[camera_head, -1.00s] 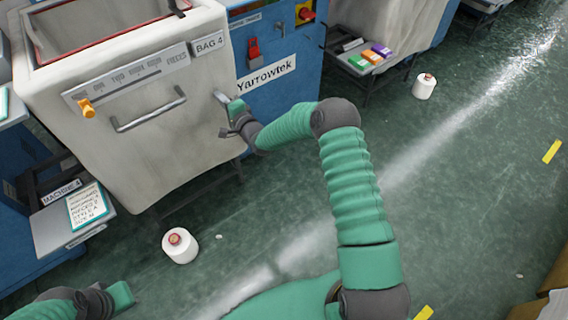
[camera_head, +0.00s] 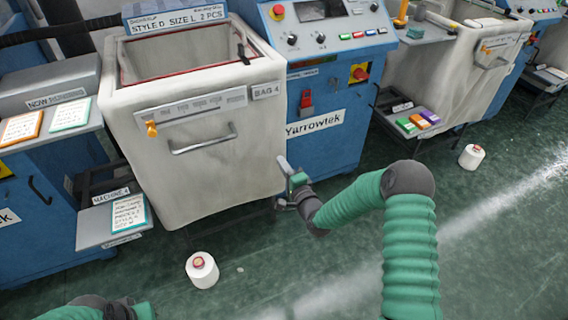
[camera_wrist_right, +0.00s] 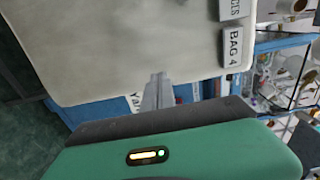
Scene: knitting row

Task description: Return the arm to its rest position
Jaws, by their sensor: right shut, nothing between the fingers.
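My right arm (camera_head: 410,245) reaches in from the bottom right in the head view. Its gripper (camera_head: 283,163) is shut and empty, just right of the lower right side of the bag (camera_head: 200,188) labelled BAG 4. In the right wrist view the thin grey fingers (camera_wrist_right: 157,92) lie together, with the pale bag (camera_wrist_right: 110,45) behind them. I cannot tell whether they touch it. Only a piece of my left arm (camera_head: 105,310) shows at the bottom left edge; its fingers are hidden or cut off.
A blue Yarrowtek machine (camera_head: 325,110) with knobs stands right of the bag. A white yarn cone (camera_head: 202,270) is on the floor below the bag, another (camera_head: 472,156) at the right. A low shelf (camera_head: 118,222) holds a card at left. The green floor at lower right is open.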

